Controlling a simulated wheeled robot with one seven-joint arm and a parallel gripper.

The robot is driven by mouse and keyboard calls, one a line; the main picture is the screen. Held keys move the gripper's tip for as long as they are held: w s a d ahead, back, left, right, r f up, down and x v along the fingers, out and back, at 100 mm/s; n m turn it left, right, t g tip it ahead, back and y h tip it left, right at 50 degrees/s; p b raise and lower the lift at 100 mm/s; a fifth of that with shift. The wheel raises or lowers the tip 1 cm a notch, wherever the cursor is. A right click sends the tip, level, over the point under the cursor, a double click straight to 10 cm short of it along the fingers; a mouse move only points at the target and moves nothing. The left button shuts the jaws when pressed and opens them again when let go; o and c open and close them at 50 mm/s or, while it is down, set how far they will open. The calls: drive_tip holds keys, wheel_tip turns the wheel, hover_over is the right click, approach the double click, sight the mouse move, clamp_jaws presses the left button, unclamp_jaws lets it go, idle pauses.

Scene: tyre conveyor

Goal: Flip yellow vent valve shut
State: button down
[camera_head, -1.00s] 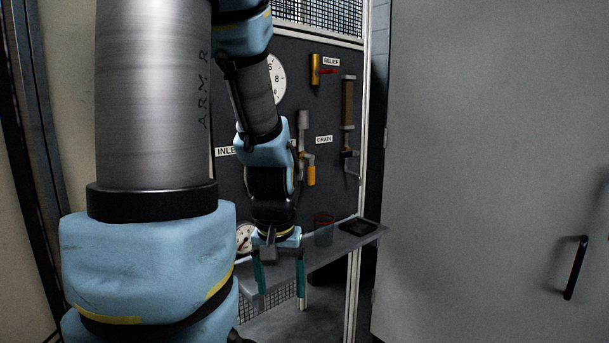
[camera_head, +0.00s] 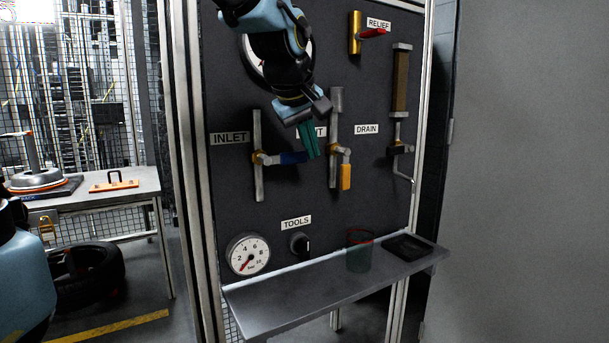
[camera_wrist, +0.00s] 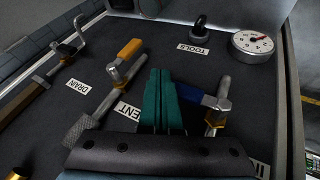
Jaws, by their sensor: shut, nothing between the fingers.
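The vent valve has a yellow handle (camera_head: 346,177) that hangs down beside its vertical grey pipe (camera_head: 334,112). The yellow handle also shows in the wrist view (camera_wrist: 131,48), left of my fingers and apart from them. My gripper (camera_head: 313,154) has green fingers pressed together with nothing between them. It hovers in front of the panel, up and left of the yellow handle, partly covering the VENT label. The gripper also shows in the wrist view (camera_wrist: 161,74), between the yellow handle and the blue inlet handle (camera_wrist: 203,98).
The blue inlet handle (camera_head: 293,158) points sideways, just below left of my fingertips. The drain valve (camera_head: 400,149) is at the right, and a red relief handle (camera_head: 373,33) is above. A shelf (camera_head: 300,301) holds a clear cup (camera_head: 358,253) and black tray (camera_head: 408,247).

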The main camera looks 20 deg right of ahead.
sight(342, 167)
drive_tip(key=shift+w+r, duration=0.1)
drive_tip(key=shift+w, duration=0.05)
drive_tip(key=w+d+f+p, duration=0.2)
drive_tip(key=w+d+f, duration=0.3)
drive_tip(key=d+f, duration=0.2)
drive_tip(key=shift+w+d+f, duration=0.15)
drive_tip(key=shift+d+f, duration=0.25)
drive_tip(key=shift+f, duration=0.1)
drive_tip(key=shift+d+f, duration=0.1)
drive_tip(key=shift+f, duration=0.1)
idle(0.4)
